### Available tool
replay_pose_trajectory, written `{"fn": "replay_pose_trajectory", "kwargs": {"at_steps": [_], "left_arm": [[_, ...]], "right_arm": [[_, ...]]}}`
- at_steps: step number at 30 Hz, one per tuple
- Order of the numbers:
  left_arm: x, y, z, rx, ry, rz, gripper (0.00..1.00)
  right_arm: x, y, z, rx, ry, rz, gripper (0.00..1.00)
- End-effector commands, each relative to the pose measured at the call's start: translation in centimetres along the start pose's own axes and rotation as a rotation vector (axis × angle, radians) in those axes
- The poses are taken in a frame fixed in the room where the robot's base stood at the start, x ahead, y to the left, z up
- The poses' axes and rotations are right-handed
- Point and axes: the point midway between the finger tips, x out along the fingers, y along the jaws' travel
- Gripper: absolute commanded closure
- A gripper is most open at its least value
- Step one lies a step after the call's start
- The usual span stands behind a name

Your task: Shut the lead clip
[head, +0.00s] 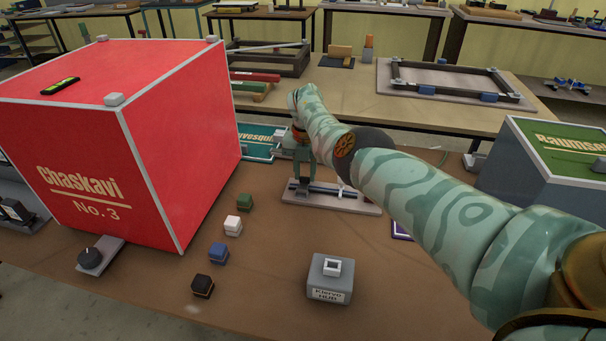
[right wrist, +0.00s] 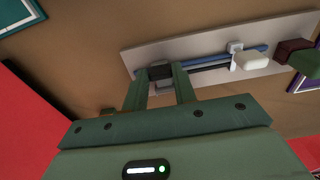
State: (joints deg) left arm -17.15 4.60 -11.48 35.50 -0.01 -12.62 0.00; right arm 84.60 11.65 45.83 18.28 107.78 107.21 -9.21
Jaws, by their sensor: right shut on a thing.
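A pale plate (right wrist: 200,42) carries a blue rail (right wrist: 205,55), a black rail and a white knob-like piece (right wrist: 251,60). It also shows on the brown table in the head view as a light base (head: 345,203) under my right gripper (head: 301,178). No label marks it as the lead clip. In the right wrist view my right gripper (right wrist: 164,78) points down at the plate's end, shut on a small dark block (right wrist: 160,73) between its fingertips. The block's lower part is hidden by the fingers. My left gripper is not in view.
A large red box (head: 150,130) stands left of the plate. Small green, white, blue and black blocks, including the white one (head: 233,226), lie in front of it. A grey labelled block (head: 329,279) sits nearer. A green-topped box (head: 552,165) stands right.

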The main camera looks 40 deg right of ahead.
Motion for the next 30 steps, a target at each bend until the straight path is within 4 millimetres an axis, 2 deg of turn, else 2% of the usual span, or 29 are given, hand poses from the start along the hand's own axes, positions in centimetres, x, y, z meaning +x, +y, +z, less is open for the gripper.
{"fn": "replay_pose_trajectory", "kwargs": {"at_steps": [9,10,12,20,23,26,30], "left_arm": [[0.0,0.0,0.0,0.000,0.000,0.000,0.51],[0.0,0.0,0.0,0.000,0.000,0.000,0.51],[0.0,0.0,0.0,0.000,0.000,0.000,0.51],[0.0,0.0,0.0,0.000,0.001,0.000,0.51],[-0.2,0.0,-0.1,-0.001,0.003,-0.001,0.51],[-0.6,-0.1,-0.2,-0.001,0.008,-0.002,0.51],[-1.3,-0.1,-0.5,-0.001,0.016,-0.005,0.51]], "right_arm": [[0.0,0.1,-0.1,0.001,0.003,0.002,0.96],[0.0,0.1,-0.1,0.001,0.003,0.002,0.67],[0.0,0.0,-0.1,0.001,0.003,0.002,0.51],[0.0,0.0,0.0,0.001,0.001,0.001,0.51],[-0.7,0.0,0.0,0.001,0.000,0.003,0.51],[-2.3,0.0,0.0,0.002,-0.001,0.004,0.51],[-6.0,0.0,0.0,0.002,-0.003,0.007,0.51]]}}
